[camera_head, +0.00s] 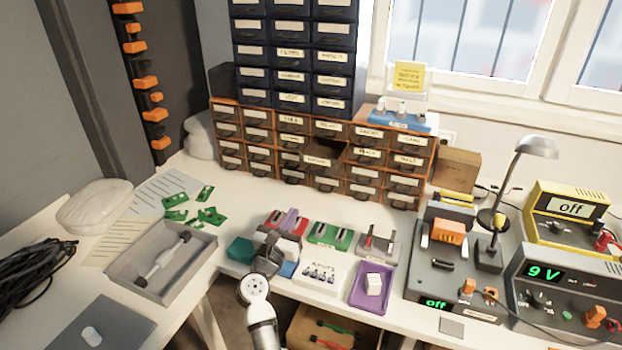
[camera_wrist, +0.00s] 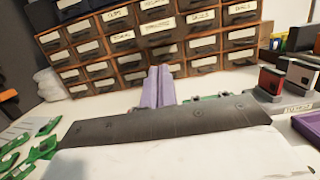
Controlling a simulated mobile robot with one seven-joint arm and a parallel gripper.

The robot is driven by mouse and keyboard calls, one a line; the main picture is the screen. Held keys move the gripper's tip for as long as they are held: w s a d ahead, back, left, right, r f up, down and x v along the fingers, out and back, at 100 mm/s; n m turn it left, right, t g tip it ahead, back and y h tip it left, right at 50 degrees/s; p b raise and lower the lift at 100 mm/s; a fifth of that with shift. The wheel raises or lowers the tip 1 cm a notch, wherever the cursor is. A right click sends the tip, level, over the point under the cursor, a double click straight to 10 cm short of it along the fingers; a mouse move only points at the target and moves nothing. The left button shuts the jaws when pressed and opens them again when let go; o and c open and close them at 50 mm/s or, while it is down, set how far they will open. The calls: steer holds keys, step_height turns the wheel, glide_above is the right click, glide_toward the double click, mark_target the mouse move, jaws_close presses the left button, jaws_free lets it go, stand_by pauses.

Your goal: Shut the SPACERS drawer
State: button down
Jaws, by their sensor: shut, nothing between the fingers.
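The brown drawer cabinet (camera_head: 262,140) stands at the back of the bench. One drawer (camera_head: 320,159) near its middle is pulled out, with its dark inside showing from above. Its label is too small to read, so I cannot confirm that it is SPACERS. My gripper (camera_head: 292,213) is over the bench's front part, well short of the cabinet and apart from it. In the wrist view its two purple fingers (camera_wrist: 158,72) are pressed together, empty, and point toward the cabinet. They hide part of its lower middle there.
Red, green and grey modules (camera_head: 329,235) lie close around my gripper. A grey tray (camera_head: 203,250) is at left, a purple tray (camera_head: 371,298) at right. Power units and a lamp (camera_head: 535,147) fill the right side. Bare bench lies before the cabinet.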

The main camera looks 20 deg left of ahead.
steer(key=w+r+p, duration=0.2)
steer(key=w, duration=1)
steer(key=shift+w+d+r+p, duration=0.2)
steer(key=shift+w+r+p, duration=0.15)
steer(key=shift+r, duration=0.05)
